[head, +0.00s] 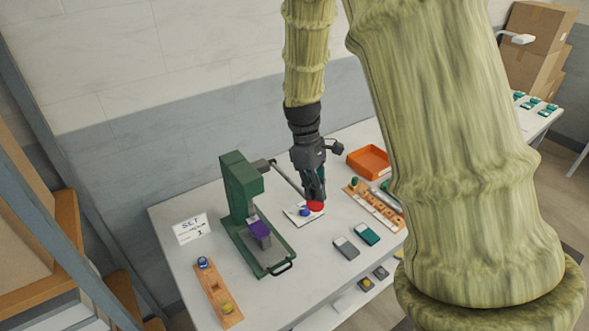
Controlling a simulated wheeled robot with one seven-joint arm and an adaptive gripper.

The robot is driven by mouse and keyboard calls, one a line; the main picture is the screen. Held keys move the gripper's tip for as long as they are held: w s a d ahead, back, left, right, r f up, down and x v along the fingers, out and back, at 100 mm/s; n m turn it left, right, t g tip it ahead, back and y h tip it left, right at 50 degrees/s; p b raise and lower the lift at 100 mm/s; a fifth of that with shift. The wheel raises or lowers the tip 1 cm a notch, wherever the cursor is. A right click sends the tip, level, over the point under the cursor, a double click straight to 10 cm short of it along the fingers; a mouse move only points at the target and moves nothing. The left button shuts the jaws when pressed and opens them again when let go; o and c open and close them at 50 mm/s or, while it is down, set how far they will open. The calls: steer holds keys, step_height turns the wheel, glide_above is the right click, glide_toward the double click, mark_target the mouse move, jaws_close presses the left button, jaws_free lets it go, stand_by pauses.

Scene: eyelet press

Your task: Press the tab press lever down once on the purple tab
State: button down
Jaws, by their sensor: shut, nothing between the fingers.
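The green tab press (240,190) stands on the left part of the white table. A purple tab (259,229) sits under its head, on a grey block over the green base. The lever (288,178) is a thin grey bar that runs from the side of the press head, slanting down to the right in the picture, to a red knob (316,207). My gripper (316,199) points down with its fingers shut and empty. Its fingertips are at the knob and cover part of it; I cannot tell whether they touch.
A white card with a blue piece (304,212) lies below the knob. An orange tray (368,161) and a wooden rack (373,204) stand to the right. Grey and teal blocks (367,235) lie in front. A wooden strip (217,293) and a sign (191,228) are at left.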

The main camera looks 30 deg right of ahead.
steer(key=shift+p+v, duration=0.85)
steer(key=shift+v, duration=0.55)
steer(key=shift+s, duration=0.1)
steer(key=shift+r, duration=0.1)
steer(key=shift+v, duration=1.4)
steer(key=shift+r, duration=0.1)
steer(key=shift+v, duration=1.45)
